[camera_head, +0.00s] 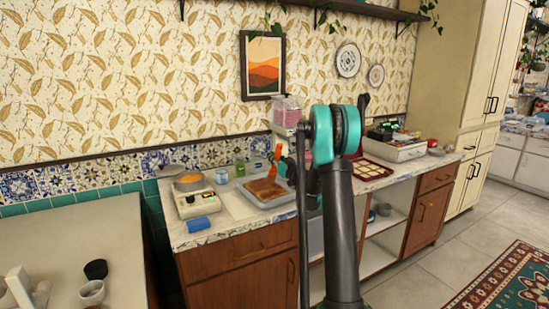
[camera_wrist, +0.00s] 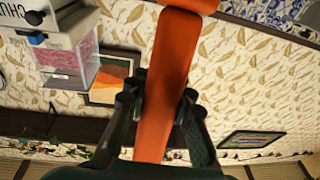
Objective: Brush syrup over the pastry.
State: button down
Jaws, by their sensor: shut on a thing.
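The pastry (camera_head: 264,188) is a brown slab in a grey tray (camera_head: 246,192) on the marble counter. My gripper (camera_head: 285,166) is above the right part of the tray, partly hidden by my arm. It is shut on the orange brush (camera_head: 277,155). In the wrist view the orange brush (camera_wrist: 165,80) runs between the fingers of my gripper (camera_wrist: 160,105). The brush's lower end is hard to make out, so I cannot tell whether it touches the pastry. A round metal pan (camera_head: 188,183) with orange contents stands on a white appliance (camera_head: 198,204) left of the tray.
A blue object (camera_head: 203,223) lies at the counter's front edge. A green container (camera_head: 239,167) stands behind the tray. A dispenser with pink contents (camera_head: 288,112) stands behind my gripper. A red tray with light pieces (camera_head: 368,169) is to the right.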

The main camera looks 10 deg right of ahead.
jog(key=x, duration=0.3)
jog(key=f+x, duration=0.1)
jog(key=x, duration=0.1)
jog(key=shift+w+a, duration=0.2)
jog(key=shift+w, duration=0.2)
jog(key=shift+r, duration=0.15)
notch_tip(320, 180, up, 7)
dwell(0.6)
jog(key=shift+s, duration=0.1)
dwell(0.6)
jog(key=s+a+g, duration=0.2)
jog(key=s+a, duration=0.2)
jog(key=s, duration=0.9)
notch_tip(320, 180, down, 6)
jog(key=s, duration=0.1)
jog(key=shift+a+h, duration=0.2)
jog(key=shift+h, duration=0.1)
jog(key=shift+f, duration=0.65)
